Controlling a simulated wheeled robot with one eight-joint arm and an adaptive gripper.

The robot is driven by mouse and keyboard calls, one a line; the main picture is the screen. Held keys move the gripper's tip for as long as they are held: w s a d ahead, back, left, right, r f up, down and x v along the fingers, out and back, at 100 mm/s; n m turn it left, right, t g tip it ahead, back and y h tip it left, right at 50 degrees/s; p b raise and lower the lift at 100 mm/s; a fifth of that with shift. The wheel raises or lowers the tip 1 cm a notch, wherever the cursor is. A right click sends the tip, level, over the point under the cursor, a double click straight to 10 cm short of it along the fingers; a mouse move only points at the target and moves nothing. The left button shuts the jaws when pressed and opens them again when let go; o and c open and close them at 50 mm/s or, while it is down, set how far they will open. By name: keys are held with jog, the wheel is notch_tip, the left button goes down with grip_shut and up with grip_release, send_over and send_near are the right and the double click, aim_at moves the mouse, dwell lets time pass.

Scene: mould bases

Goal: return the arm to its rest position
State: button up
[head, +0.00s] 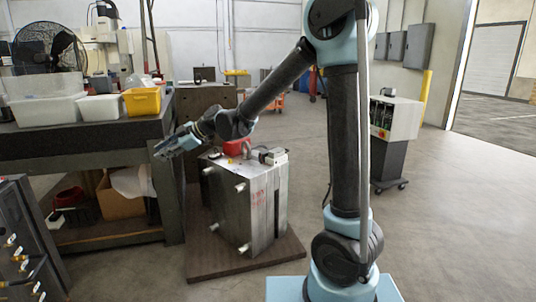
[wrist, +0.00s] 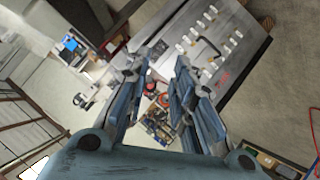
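My gripper (head: 172,147) is at the end of my arm, left of centre in the head view, in the air above and to the left of a large metal mould base (head: 245,195). In the wrist view my gripper (wrist: 160,75) shows two blue-grey fingers spread apart with nothing between them, so it is open and empty. The mould base also shows in the wrist view (wrist: 240,35), beyond the fingers at the upper right. It stands on a dark wooden board (head: 245,262). My arm is bent, reaching out to the left.
A dark workbench (head: 80,140) with a white bin (head: 45,110) and a yellow bin (head: 142,101) stands left, close to my gripper. A red item (head: 236,147) is by the mould base. A wheeled control cabinet (head: 393,135) stands right. Floor at the right is clear.

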jog(key=s+d+f+m+t+h, duration=0.1)
jog(key=s+d+f+m+h, duration=0.3)
jog(key=d, duration=1.2)
jog(key=w+d+r+m+t+h, duration=0.1)
jog(key=d+m, duration=0.6)
jog(key=d, duration=0.9)
jog(key=s+d+f+m+h, duration=0.2)
jog(key=s+d+f+m, duration=0.2)
jog(key=s+d, duration=0.2)
jog(key=s+d+f+m+h, duration=0.2)
jog(key=s+d+f+m, duration=0.2)
jog(key=d, duration=0.7)
jog(key=s+d+f+m+h, duration=0.3)
jog(key=s+d+f+m, duration=0.1)
jog(key=s+d, duration=0.4)
jog(key=shift+d+f+m, duration=0.15)
jog(key=shift+d+m, duration=0.25)
jog(key=shift+m, duration=0.3)
jog(key=shift+w+a, duration=0.1)
